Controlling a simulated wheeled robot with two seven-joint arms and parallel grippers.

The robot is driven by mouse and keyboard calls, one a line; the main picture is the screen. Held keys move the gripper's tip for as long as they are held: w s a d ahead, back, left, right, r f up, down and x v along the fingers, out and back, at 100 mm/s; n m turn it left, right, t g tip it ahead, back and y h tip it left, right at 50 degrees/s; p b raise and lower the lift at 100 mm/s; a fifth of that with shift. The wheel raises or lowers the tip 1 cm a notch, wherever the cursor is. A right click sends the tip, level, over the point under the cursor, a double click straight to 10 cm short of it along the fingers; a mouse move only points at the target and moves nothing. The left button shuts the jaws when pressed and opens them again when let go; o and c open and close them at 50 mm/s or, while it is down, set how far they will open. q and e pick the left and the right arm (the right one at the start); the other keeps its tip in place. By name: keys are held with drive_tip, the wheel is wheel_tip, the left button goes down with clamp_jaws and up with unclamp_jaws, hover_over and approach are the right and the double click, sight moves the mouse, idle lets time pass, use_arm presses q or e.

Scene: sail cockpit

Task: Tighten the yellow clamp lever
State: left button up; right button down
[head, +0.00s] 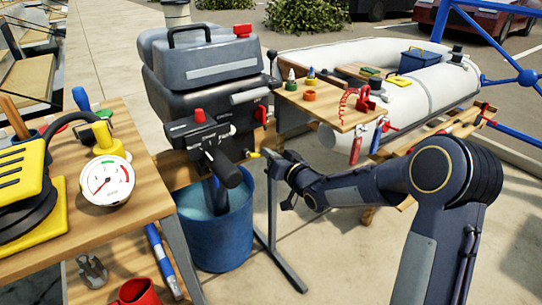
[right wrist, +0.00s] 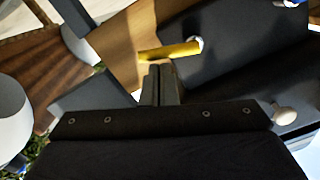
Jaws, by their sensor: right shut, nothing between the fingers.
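The yellow clamp lever (head: 254,155) is a small yellow stick at the lower right of the outboard motor (head: 205,90), by the wooden board it hangs on. In the right wrist view the lever (right wrist: 168,51) lies nearly level, with a pale round pivot at its right end. My right gripper (head: 271,156) is just right of the lever in the head view. In the wrist view its fingers (right wrist: 160,70) are shut and empty, their tips close to the lever. I cannot tell whether they touch it. My left gripper does not show.
A blue bucket (head: 212,232) of water stands under the motor. A workbench with a pressure gauge (head: 106,181) and yellow pump (head: 30,190) is at left. A board with small tools (head: 330,98) and a white inflatable boat (head: 425,100) are behind my right arm.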

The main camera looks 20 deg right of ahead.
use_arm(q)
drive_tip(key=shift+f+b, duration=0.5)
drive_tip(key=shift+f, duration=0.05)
use_arm(e)
drive_tip(key=f+m, duration=0.1)
drive_tip(key=m, duration=0.2)
drive_tip(key=a+f+m, duration=0.1)
drive_tip(key=m, duration=0.3)
drive_tip(key=f+m, duration=0.2)
drive_tip(key=m, duration=0.1)
drive_tip(key=shift+s+a+y, duration=0.2)
drive_tip(key=shift+a+y, duration=0.05)
drive_tip(key=shift+y, duration=0.05)
